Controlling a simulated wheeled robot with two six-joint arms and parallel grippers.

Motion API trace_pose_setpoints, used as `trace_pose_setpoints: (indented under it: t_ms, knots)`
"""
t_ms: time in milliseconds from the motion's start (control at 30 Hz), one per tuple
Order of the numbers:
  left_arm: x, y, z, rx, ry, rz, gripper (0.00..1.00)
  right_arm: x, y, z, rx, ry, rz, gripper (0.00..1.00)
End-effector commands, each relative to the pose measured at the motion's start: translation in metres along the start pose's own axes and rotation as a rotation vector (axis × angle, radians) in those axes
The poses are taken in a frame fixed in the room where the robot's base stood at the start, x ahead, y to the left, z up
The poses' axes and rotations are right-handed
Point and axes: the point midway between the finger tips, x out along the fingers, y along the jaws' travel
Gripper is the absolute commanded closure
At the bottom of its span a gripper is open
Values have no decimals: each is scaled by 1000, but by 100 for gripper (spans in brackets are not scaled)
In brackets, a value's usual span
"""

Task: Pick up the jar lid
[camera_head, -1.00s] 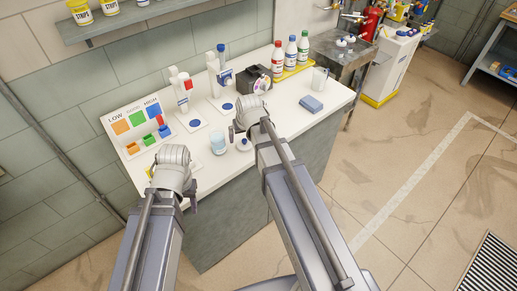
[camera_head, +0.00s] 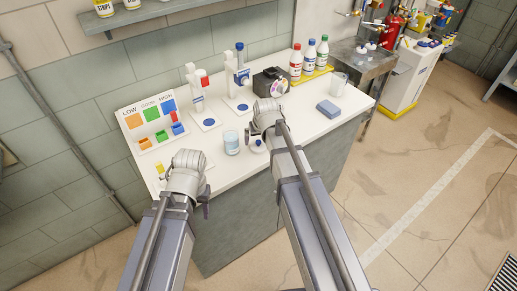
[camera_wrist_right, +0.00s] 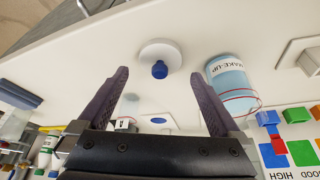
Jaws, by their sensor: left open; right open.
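The jar lid, a white disc with a blue knob, lies on the white counter (camera_head: 226,176) near its front edge; it shows in the head view (camera_head: 259,147) and in the right wrist view (camera_wrist_right: 160,52). My right gripper (camera_wrist_right: 160,74) is open and empty, and the lid shows between and beyond its two dark fingertips. In the head view the right gripper (camera_head: 248,135) is just beside the lid, mostly hidden by its own wrist. My left gripper (camera_head: 207,209) is at the counter's front edge, left of the lid, its fingers barely visible.
A clear jar of bluish liquid labelled MAKE-UP (camera_head: 232,143) stands close beside the lid. Behind are two white stands with blue discs, a coloured block board (camera_head: 150,123), a black box (camera_head: 269,82) and capped bottles (camera_head: 309,56). A blue sponge (camera_head: 328,108) lies to the right.

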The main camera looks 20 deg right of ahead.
Motion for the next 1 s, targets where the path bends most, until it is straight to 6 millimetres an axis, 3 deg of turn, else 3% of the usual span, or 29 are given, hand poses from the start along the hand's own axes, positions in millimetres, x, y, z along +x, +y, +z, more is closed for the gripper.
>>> trace_pose_setpoints:
  t_ms: [33,200,500,1000]
  knots:
    - [12,1,-1,0,0,0,50,14,0,-2,0,0,0,0]
    - [29,3,-2,0,0,0,50,32,0,-2,0,0,0,0]
    - [28,3,-2,0,0,0,50,32,0,-3,0,0,0,1]
    - [28,3,-2,0,0,0,50,32,0,-3,0,0,0,57]
